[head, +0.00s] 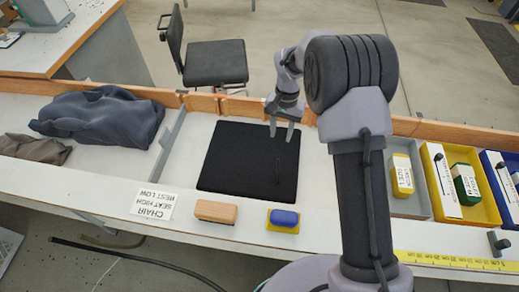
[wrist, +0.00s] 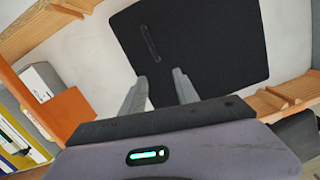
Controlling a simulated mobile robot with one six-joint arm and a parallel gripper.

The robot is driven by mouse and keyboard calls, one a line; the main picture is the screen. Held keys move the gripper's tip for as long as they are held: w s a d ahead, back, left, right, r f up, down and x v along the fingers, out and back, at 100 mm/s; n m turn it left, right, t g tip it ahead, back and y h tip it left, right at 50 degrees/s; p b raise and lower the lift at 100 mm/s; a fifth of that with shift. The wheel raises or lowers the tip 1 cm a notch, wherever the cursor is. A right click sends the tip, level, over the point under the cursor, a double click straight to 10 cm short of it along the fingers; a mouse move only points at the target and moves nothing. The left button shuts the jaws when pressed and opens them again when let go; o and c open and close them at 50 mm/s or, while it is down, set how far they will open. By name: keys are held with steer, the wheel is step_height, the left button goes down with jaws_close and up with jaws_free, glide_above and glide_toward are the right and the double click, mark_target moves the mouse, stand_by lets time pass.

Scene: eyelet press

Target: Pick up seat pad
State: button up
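The seat pad (head: 236,162) is a flat black square with rounded corners, lying on the white worktop in the head view. A narrow raised strip or slot shows near its right side. The pad also fills the upper middle of the wrist view (wrist: 205,45). My gripper (head: 281,131) is over the pad's upper right part, fingers pointing down. In the wrist view the two fingers (wrist: 160,92) are apart with nothing between them. I cannot tell how high the fingertips are above the pad.
Left of the pad are a metal divider (head: 172,143) and dark cloth (head: 98,116). In front lie a wooden block (head: 215,212), a blue-topped yellow block (head: 283,220) and a label card (head: 153,204). Bins (head: 460,185) stand right. A wooden rail (head: 203,103) runs behind; a chair (head: 210,63) stands beyond.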

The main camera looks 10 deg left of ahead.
steer(key=f, duration=0.2)
steer(key=f+b, duration=0.1)
steer(key=f, duration=0.2)
steer(key=s+f+b, duration=0.1)
steer(key=f, duration=0.2)
steer(key=f+b, duration=0.2)
steer(key=f, duration=0.1)
steer(key=f+b, duration=0.1)
steer(key=f, duration=0.1)
steer(key=shift+s+d+f, duration=0.1)
steer(key=shift+s+f, duration=0.15)
steer(key=shift+r, duration=0.15)
steer(key=shift+c, duration=0.7)
jaws_close()
